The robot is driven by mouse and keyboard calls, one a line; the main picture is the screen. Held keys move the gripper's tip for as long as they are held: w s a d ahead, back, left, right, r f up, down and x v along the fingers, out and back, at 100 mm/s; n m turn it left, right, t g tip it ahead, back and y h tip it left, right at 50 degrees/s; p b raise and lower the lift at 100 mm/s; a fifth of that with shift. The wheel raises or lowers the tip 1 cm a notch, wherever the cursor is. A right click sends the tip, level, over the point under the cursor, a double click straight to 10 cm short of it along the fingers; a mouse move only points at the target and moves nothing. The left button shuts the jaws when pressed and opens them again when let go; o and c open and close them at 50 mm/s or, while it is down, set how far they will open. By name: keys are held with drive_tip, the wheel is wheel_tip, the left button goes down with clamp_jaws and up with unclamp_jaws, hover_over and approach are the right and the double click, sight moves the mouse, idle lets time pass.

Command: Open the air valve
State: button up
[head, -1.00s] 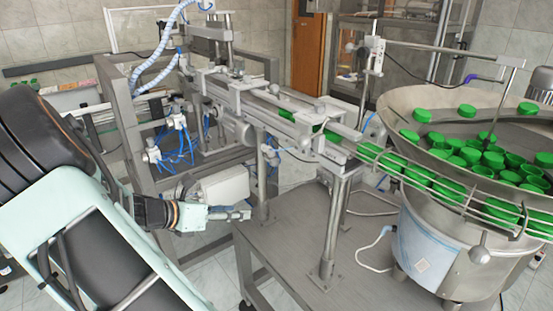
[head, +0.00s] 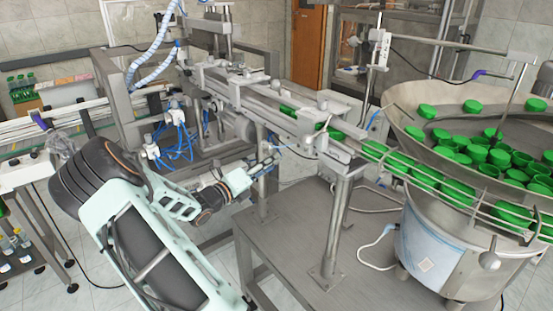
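My gripper (head: 266,168) is raised beside the steel post under the conveyor rail. It is small and seen at an angle, so I cannot tell whether its fingers are open or shut. I see nothing clearly held in it. No part can be identified for sure as the air valve. Metal pneumatic fittings with blue air tubes (head: 174,148) sit on the machine frame, to the left of my gripper and apart from it. A purple handle-like part (head: 474,77) shows on the bar above the feeder bowl, far to the right.
The feeder bowl (head: 411,103) holds many green caps (head: 479,154), and a rail (head: 352,143) leads caps up to the machine. A steel table (head: 290,245) stands below, with posts (head: 334,230) rising from it. Another machine's conveyor (head: 28,172) is at left.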

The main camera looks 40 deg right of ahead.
drive_tip(key=shift+w+d, duration=0.1)
drive_tip(key=shift+d, duration=1.65)
clamp_jaws()
